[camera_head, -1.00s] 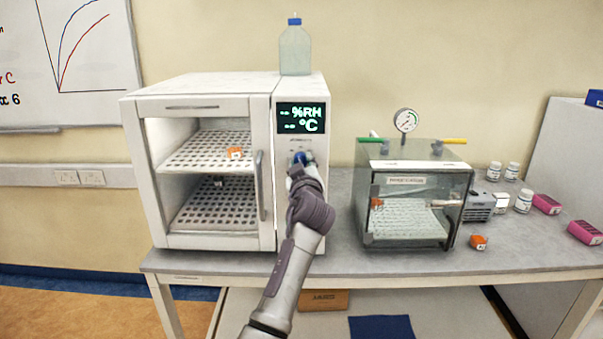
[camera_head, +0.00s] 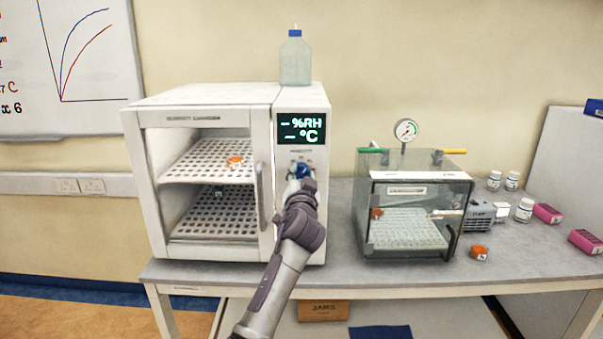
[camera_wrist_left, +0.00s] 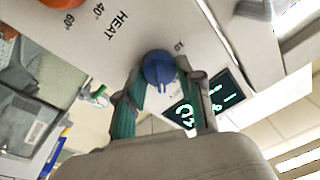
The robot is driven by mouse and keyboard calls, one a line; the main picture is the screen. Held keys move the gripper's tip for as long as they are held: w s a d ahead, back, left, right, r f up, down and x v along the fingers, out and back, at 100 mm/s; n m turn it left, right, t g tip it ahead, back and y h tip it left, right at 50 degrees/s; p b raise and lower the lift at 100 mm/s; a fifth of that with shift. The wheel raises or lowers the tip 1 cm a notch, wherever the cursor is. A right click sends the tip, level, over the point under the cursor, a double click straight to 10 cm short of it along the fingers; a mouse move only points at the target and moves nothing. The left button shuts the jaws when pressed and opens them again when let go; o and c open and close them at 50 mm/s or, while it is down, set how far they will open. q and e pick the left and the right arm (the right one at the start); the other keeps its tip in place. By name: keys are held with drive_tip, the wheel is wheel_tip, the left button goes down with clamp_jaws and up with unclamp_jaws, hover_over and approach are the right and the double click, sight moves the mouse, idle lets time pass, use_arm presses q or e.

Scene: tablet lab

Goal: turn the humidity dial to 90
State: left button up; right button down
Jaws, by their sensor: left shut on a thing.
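The humidity dial is a blue knob (camera_head: 303,169) on the front panel of the white chamber (camera_head: 291,94), under its display. My left gripper (camera_head: 300,178) reaches up to the panel and is shut on the blue dial, hiding part of it. In the left wrist view the blue knob (camera_wrist_left: 159,70) sits between the two green-padded fingers (camera_wrist_left: 162,92). Its scale marks are mostly hidden. The display (camera_head: 301,128) reads dashes before %RH and °C. My right gripper is not in view.
In the left wrist view an orange knob (camera_wrist_left: 62,3) shows beside HEAT, 40° and 60°. A clear box with a gauge (camera_head: 407,215) stands right of the chamber. A blue-capped bottle (camera_head: 295,60) stands on the chamber. Vials and pink boxes are further right.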

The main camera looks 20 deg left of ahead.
use_arm(q)
drive_tip(key=m+p, duration=0.1)
drive_tip(key=m, duration=0.1)
drive_tip(key=m+p, duration=0.1)
drive_tip(key=m, duration=0.1)
drive_tip(key=m+h+p, duration=0.1)
drive_tip(key=m, duration=0.1)
drive_tip(key=shift+a+r, duration=0.1)
drive_tip(key=shift+r, duration=0.25)
drive_tip(key=shift+f+m+h+p, duration=0.1)
drive_tip(key=shift+m+h+p, duration=0.4)
drive_tip(key=shift+m+p, duration=1.75)
drive_tip(key=shift+m+b, duration=0.35)
drive_tip(key=shift+m, duration=0.3)
drive_tip(key=o, duration=1.2)
drive_tip(key=shift+w+f, duration=0.1)
drive_tip(key=shift+f, duration=0.1)
drive_tip(key=shift+c, duration=0.2)
